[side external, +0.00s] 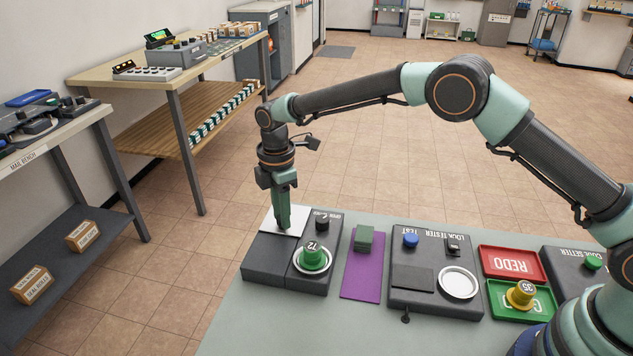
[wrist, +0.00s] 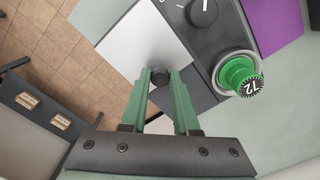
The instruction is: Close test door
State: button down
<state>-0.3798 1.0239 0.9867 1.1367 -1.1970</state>
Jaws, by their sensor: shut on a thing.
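A pale metal door plate (side external: 270,223) lies over the left dark grey box (side external: 278,262); it also shows in the wrist view (wrist: 138,38). A small dark knob (wrist: 160,73) stands at the plate's edge. My gripper (wrist: 161,84) points down and is shut on this knob; in the side view my gripper (side external: 283,224) hides it. A black dial (side external: 322,223) marked OPEN is right of the plate.
Right of the box are a purple mat (side external: 362,281) with a green block (side external: 363,239), the lock tester (side external: 411,297) with a blue knob (side external: 410,241), a red REDO tray (side external: 513,264) and a green tray (side external: 545,305) holding a yellow cylinder (side external: 520,293). Benches stand at left.

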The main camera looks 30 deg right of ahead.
jog(key=c, duration=0.6)
grip_release()
jog(key=shift+w+d+r, duration=0.1)
jog(key=shift+w+d, duration=0.15)
jog(key=shift+c, duration=0.2)
jog(key=shift+a, duration=0.1)
notch_tip(320, 180, up, 12)
